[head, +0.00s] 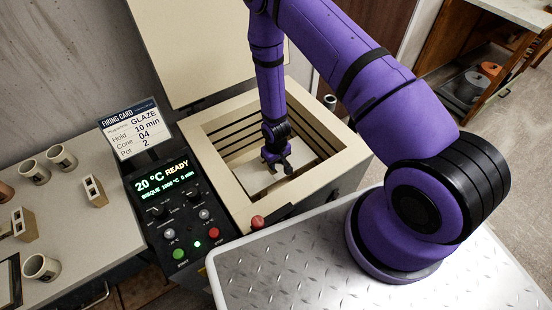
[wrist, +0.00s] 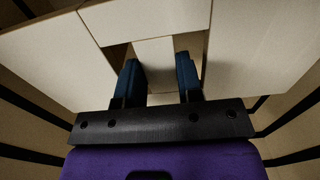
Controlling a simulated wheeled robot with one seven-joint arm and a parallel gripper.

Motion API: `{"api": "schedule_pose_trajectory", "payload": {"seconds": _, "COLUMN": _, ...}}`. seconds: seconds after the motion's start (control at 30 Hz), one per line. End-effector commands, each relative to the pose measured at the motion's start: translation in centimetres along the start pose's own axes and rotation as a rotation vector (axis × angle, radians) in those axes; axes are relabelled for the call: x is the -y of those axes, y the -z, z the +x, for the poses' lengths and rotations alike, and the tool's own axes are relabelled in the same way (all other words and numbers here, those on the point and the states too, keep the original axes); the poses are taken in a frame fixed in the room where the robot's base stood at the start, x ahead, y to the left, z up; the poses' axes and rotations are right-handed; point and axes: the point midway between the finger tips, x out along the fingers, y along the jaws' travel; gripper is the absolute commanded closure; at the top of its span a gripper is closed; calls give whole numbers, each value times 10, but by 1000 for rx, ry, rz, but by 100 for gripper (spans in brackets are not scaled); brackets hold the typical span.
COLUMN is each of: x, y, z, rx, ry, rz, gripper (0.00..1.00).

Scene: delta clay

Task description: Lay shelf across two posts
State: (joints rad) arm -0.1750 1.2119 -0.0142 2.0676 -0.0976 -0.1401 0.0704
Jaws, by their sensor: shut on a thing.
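The shelf (head: 256,180) is a pale flat slab inside the open kiln (head: 207,175). In the wrist view the shelf (wrist: 45,62) fills much of the picture, with two dark cut-outs and a narrow bar between them. My gripper (head: 277,168) points down into the kiln. In the wrist view, my gripper (wrist: 158,72) has its blue fingers on either side of that bar, shut on it. The shelf looks roughly level. I cannot make out the two posts inside the kiln, nor whether the shelf touches anything below.
Kiln walls with dark grooves surround my gripper closely. The raised lid (head: 205,45) stands behind. A control panel (head: 175,220) and firing card (head: 135,130) are at left. A side table (head: 100,235) holds cups and pale blocks with holes (head: 95,191).

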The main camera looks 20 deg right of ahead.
Motion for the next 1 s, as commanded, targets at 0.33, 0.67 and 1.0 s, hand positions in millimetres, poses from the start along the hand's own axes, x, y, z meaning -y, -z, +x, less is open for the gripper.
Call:
{"api": "schedule_pose_trajectory", "payload": {"seconds": 0.33, "x": 0, "y": 0, "z": 26, "rx": -1, "ry": 0, "rz": 0, "gripper": 100}}
{"api": "schedule_pose_trajectory", "payload": {"seconds": 0.67, "x": 0, "y": 0, "z": 30, "rx": -1, "ry": 0, "rz": 0, "gripper": 100}}
{"api": "schedule_pose_trajectory", "payload": {"seconds": 1.0, "x": 0, "y": 0, "z": 36, "rx": 0, "ry": 0, "rz": 0, "gripper": 55}}
